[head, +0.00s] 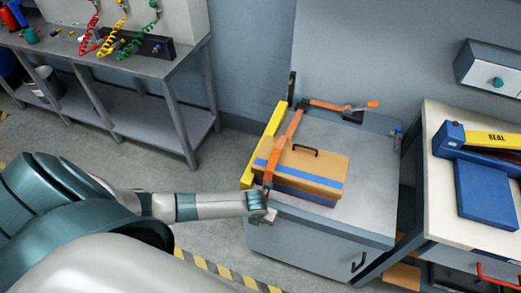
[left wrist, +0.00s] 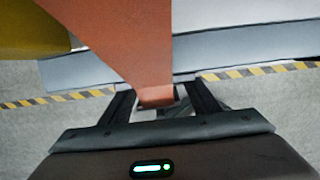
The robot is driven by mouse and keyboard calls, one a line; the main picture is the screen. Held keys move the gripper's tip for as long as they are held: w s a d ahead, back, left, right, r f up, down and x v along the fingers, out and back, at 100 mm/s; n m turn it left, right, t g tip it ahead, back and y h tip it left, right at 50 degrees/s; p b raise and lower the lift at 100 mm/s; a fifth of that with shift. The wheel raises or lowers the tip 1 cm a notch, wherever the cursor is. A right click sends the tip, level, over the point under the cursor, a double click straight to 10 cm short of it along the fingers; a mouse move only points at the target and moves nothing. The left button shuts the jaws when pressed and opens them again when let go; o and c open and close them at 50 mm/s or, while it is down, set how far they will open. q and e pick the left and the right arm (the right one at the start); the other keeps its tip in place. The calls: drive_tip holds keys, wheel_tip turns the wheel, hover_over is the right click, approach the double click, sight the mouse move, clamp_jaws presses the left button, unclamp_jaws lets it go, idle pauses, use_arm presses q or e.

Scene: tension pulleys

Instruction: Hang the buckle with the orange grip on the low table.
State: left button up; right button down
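The buckle (head: 353,114), dark with an orange grip (head: 373,104), lies at the back of the low grey table (head: 372,170). An orange strap (head: 288,135) runs from it, over the cardboard box, and down the box's left side. My left gripper (head: 264,212) is at the table's front left edge, at the strap's lower end. In the left wrist view the strap (left wrist: 125,45) hangs down between the fingers of my left gripper (left wrist: 163,98). Its end partly hides the fingertips, so I cannot tell whether they grip it. My right gripper is not in view.
The cardboard box (head: 318,170) has blue tape and a black handle. A yellow panel (head: 262,150) stands at the table's left side. A white-topped bench (head: 437,112) with blue items is on the right. A grey workbench (head: 165,65) stands at the back left.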

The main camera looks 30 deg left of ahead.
use_arm(q)
drive_tip(key=shift+r, duration=0.15)
drive_tip(key=b+v, duration=0.2)
drive_tip(key=v, duration=1.5)
idle(0.3)
